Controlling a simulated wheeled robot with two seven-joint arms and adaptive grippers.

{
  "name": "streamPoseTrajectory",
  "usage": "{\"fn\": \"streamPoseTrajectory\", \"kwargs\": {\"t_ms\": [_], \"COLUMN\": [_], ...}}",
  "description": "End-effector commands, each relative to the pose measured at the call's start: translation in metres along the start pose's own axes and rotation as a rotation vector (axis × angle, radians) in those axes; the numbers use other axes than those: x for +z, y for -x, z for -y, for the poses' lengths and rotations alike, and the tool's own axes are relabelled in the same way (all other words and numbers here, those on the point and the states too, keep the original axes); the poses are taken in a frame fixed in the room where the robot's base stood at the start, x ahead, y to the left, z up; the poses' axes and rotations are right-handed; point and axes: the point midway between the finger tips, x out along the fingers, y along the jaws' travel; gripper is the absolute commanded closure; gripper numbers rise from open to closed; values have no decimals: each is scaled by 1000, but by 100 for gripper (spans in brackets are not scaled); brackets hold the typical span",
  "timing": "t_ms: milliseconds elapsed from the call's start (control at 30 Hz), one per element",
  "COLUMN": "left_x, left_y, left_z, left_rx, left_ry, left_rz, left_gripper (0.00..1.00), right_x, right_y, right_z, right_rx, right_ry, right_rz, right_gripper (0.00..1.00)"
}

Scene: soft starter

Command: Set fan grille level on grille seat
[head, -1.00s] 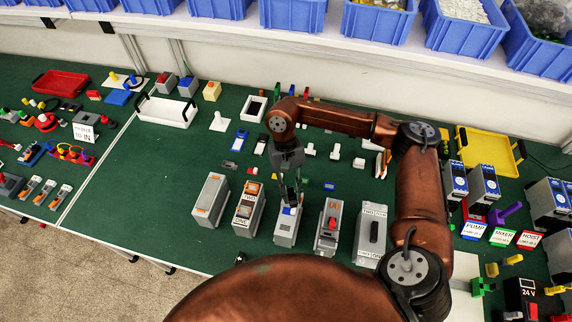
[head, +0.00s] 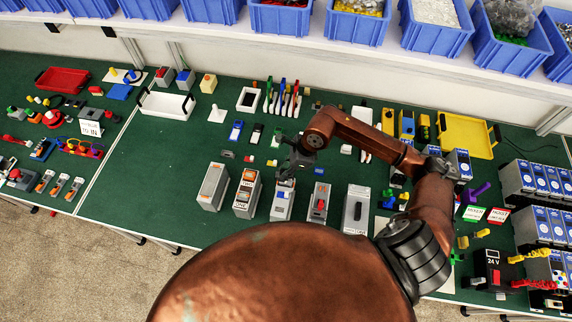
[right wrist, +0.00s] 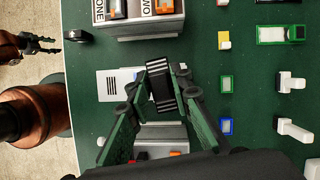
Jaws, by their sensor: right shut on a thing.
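My right gripper (head: 286,180) is above the middle grey unit (head: 282,204) in the head view. In the right wrist view, the gripper (right wrist: 160,88) is shut on the fan grille (right wrist: 161,86), a small black piece with pale stripes. The grille looks tilted between the fingers. The grille seat cannot be made out clearly; the gripper and grille cover part of the unit. What looks like my left gripper (right wrist: 45,43) is at the left edge of the right wrist view, its jaw opening unclear.
Grey units stand on both sides: one with orange parts (head: 247,193), one with a red knob (head: 318,204) and one with a black handle (head: 356,209). Small loose parts lie behind them. Open green mat (head: 150,190) lies to the left.

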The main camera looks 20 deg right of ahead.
Motion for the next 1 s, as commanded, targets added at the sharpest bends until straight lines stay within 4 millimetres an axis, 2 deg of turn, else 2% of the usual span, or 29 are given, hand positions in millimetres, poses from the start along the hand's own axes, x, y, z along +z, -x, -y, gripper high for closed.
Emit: {"fn": "streamPoseTrajectory", "kwargs": {"t_ms": [33,200,433,900,1000], "left_x": [4,11,15,11,12], "left_y": [6,10,8,-8,-19], "left_z": [0,-1,-3,-4,-4], "left_rx": [1,2,3,3,3], "left_ry": [1,3,4,2,2], "left_rz": [6,15,20,13,13], "left_gripper": [60,60,60,60,60], "right_x": [1,0,-3,-18,-22], "right_y": [5,10,5,-30,-39], "right_z": [1,5,6,5,6], "right_rx": [-20,-63,-71,-68,-70], "right_ry": [-47,-155,-179,-178,-176], "right_rz": [1,-1,-1,-2,-2], "right_gripper": [97,97,97,97,97]}}
